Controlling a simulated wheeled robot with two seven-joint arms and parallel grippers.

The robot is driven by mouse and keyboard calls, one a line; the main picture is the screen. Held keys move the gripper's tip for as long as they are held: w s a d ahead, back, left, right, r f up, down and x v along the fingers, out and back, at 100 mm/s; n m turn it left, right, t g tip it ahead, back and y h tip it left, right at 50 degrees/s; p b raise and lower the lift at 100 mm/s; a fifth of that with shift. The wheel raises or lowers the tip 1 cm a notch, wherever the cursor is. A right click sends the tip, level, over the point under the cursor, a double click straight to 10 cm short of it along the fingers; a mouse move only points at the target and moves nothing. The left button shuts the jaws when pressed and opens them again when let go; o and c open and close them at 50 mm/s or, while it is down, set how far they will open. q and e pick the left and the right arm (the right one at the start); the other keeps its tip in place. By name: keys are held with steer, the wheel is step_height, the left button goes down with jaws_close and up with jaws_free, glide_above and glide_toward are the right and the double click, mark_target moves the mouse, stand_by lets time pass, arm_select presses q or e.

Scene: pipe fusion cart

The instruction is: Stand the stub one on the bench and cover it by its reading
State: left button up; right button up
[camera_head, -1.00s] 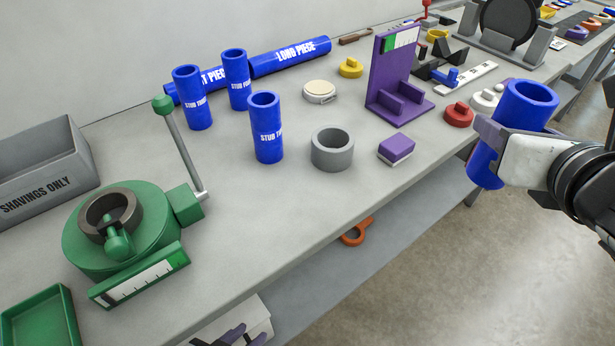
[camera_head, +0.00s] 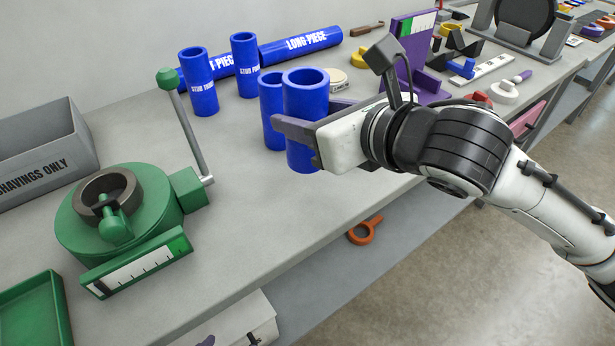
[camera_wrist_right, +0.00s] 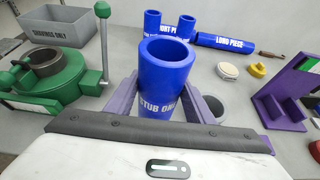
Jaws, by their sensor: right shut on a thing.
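My right gripper (camera_head: 312,135) is shut on stub one (camera_head: 306,100), a blue hollow tube held upright over the bench near its front edge. The wrist view shows "STUB ONE" lettering on the tube (camera_wrist_right: 165,75) between the purple-grey fingers. Whether its foot touches the bench I cannot tell. Several more stubs stand upright: one (camera_head: 198,85) and another (camera_head: 245,65) at the back, and one (camera_head: 270,112) partly hidden behind stub one. A purple stand (camera_head: 412,40) bears a white-and-green scale. A cream disc (camera_head: 336,78) and a yellow knobbed cap (camera_head: 360,57) lie behind. My left gripper is not in view.
The green tool (camera_head: 115,220) with an upright lever stands left, beside the grey shavings bin (camera_head: 45,150) and a green tray (camera_head: 35,320). The long piece (camera_head: 300,45) lies behind. A grey ring (camera_wrist_right: 215,104) sits behind the gripper. The bench's middle front is clear.

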mark_target(308, 156)
step_height(308, 156, down, 7)
steer(key=shift+f+b, duration=0.1)
steer(key=shift+b, duration=0.35)
steer(key=shift+f, duration=0.15)
steer(key=shift+f, duration=0.1)
steer(key=o, duration=1.2)
steer(key=shift+f, duration=0.1)
